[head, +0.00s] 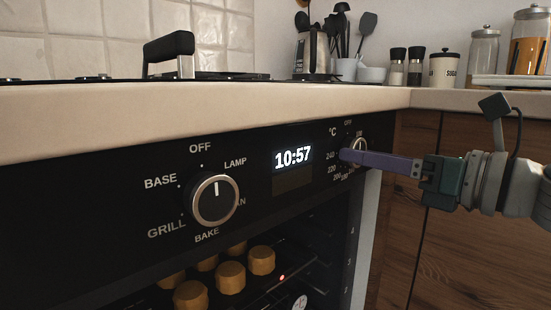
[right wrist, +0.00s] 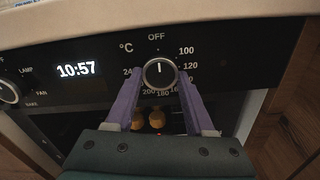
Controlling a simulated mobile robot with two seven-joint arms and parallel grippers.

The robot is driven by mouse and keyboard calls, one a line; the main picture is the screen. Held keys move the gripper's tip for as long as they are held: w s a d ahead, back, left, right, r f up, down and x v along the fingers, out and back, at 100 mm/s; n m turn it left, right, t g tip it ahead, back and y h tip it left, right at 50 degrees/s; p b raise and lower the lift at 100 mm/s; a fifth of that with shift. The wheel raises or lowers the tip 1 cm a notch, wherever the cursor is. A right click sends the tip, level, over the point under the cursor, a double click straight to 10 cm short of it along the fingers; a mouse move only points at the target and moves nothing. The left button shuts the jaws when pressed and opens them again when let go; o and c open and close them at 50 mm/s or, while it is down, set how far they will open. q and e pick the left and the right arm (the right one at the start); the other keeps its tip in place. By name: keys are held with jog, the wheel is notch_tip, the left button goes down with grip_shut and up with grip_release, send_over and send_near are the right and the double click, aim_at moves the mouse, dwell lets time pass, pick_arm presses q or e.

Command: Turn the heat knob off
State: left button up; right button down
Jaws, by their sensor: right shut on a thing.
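The heat knob (right wrist: 160,71) is a dark round dial with a bright rim and a white pointer line, on the black oven panel beside the clock. In the right wrist view its pointer is upright, towards OFF. In the head view the knob (head: 359,146) is partly hidden by my right gripper (head: 346,155). The purple fingers of my right gripper (right wrist: 160,75) lie on either side of the knob and are shut on it. My left gripper is in neither view.
A mode knob (head: 214,200) with OFF, LAMP, BAKE, GRILL and BASE marks is left of the clock (head: 293,157). The counter edge (head: 220,108) overhangs the panel. Below, the oven holds several golden round pieces (head: 230,277). Wooden cabinets (head: 460,245) stand at right.

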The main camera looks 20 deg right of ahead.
dwell(0.4)
jog(key=shift+c, duration=1.3)
grip_release()
jog(key=v, duration=1)
jog(key=shift+p, duration=0.3)
